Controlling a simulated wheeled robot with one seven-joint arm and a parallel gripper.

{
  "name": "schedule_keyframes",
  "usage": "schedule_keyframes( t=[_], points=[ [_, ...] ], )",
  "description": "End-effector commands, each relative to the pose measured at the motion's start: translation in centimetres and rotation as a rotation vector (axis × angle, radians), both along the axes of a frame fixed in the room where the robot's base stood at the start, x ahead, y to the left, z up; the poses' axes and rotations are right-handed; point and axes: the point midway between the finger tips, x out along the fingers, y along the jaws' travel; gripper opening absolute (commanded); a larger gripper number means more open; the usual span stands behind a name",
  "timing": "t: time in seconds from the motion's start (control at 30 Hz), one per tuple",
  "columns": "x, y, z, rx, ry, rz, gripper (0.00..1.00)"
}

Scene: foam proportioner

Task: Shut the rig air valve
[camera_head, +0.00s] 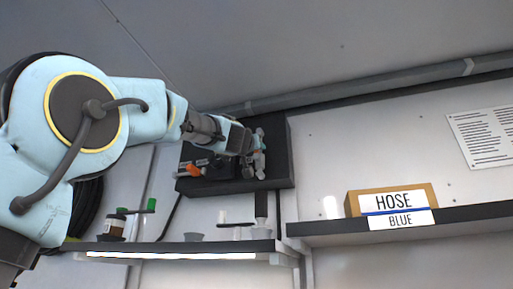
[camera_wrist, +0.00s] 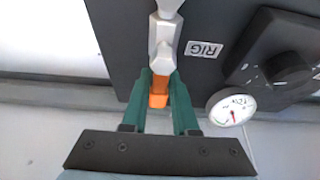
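The rig air valve shows in the wrist view as a silver-grey body (camera_wrist: 162,38) with an orange handle (camera_wrist: 159,92), beside a white RIG label (camera_wrist: 204,49) on a dark panel. The green fingers of my gripper (camera_wrist: 161,78) lie on either side of the orange handle. I cannot tell whether they press on it. In the head view my gripper (camera_head: 250,143) is up at the dark panel (camera_head: 278,150), and my arm hides much of the valve there.
A round white gauge (camera_wrist: 232,108) and a black regulator (camera_wrist: 280,70) sit right of the valve. In the head view, an orange part (camera_head: 193,171) shows at the panel's left. A shelf (camera_head: 190,247) with small bottles is below; a HOSE box (camera_head: 392,200) stands right.

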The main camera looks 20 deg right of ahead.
Motion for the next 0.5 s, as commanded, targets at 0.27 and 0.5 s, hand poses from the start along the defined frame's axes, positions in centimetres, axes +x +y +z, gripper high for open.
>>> schedule_keyframes(
  t=[0.27, 0.5],
  points=[
    [0.0, 0.0, -0.01, 0.0, 0.0, 0.0, 0.0],
    [0.0, 0.0, -0.01, 0.0, 0.0, 0.0, 0.0]
  ],
)
